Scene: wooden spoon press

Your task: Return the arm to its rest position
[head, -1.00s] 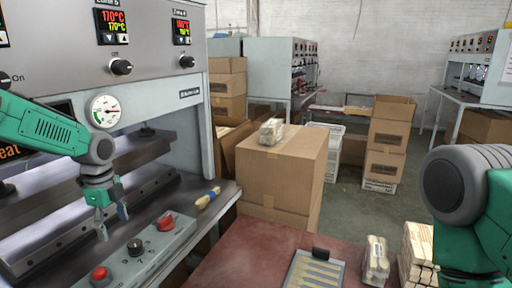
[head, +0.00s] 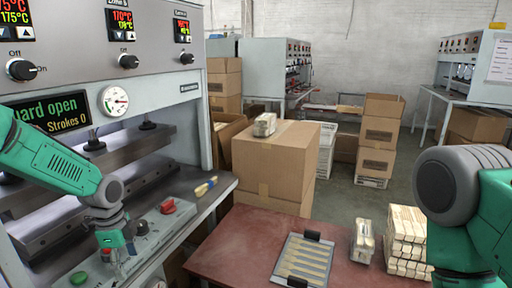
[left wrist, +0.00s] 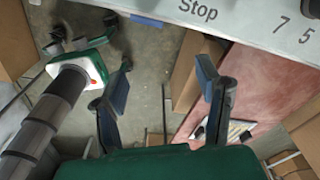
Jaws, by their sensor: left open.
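My left gripper (head: 116,258) hangs at the lower left of the head view, over the near end of the press's control panel (head: 150,235). Its jaws are empty. In the left wrist view its two fingers (left wrist: 162,92) stand wide apart, with grey floor between them and the panel edge marked "Stop" beyond. I cannot tell from the head view whether a fingertip touches the panel. My right arm (head: 465,200) enters at the right edge; its gripper is outside the view.
The heated press (head: 150,75) fills the left; its display (head: 55,112) reads "Strokes 0". A spoon bundle (head: 206,187) lies on its ledge. The red table (head: 235,240) holds a tray (head: 286,282), a bundle (head: 363,240) and stacked bundles (head: 407,232). A carton (head: 270,165) stands behind.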

